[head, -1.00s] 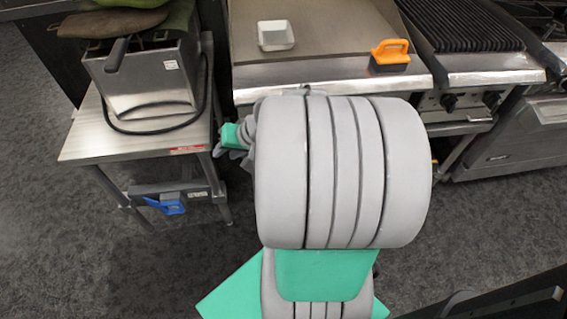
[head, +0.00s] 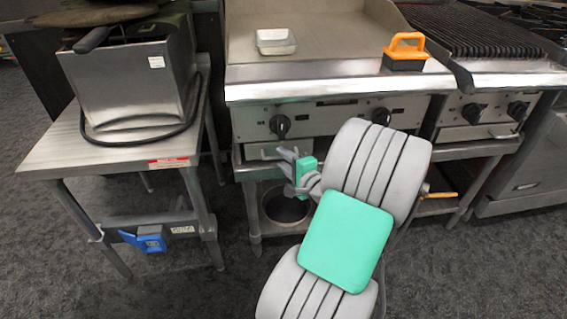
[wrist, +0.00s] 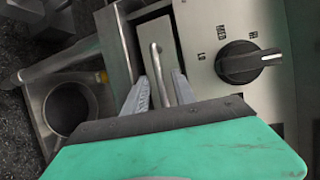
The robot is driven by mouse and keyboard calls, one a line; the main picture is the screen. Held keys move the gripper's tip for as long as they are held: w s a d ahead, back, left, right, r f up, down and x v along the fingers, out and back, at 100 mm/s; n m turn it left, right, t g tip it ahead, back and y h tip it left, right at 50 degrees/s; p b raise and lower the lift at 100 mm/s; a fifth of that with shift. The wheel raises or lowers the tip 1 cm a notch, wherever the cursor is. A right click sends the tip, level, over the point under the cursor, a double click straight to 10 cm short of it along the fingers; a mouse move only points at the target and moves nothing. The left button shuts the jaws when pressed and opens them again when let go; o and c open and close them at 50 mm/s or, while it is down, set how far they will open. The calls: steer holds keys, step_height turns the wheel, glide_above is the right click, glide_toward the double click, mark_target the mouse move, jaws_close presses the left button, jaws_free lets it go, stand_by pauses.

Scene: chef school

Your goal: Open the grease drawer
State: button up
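The grease drawer (head: 258,151) is a small steel drawer under the left end of the griddle, below the knob panel. In the wrist view, its front (wrist: 165,28) shows a metal bar handle (wrist: 156,62). My gripper (head: 285,158) is at the drawer's right part in the head view. In the wrist view, my gripper (wrist: 160,88) is open, with one finger on each side of the handle's near end. Contact with the handle cannot be told. The drawer looks shut.
A black knob (wrist: 240,62) is right of the drawer in the wrist view. A round bin (head: 285,205) stands on the shelf below. A steel side table (head: 110,150) is to the left. An orange-handled brush (head: 405,52) and a white container (head: 276,41) rest on the griddle.

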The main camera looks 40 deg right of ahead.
steer(key=shift+w, duration=0.2)
steer(key=shift+c, duration=0.5)
jaws_close()
stand_by(0.8)
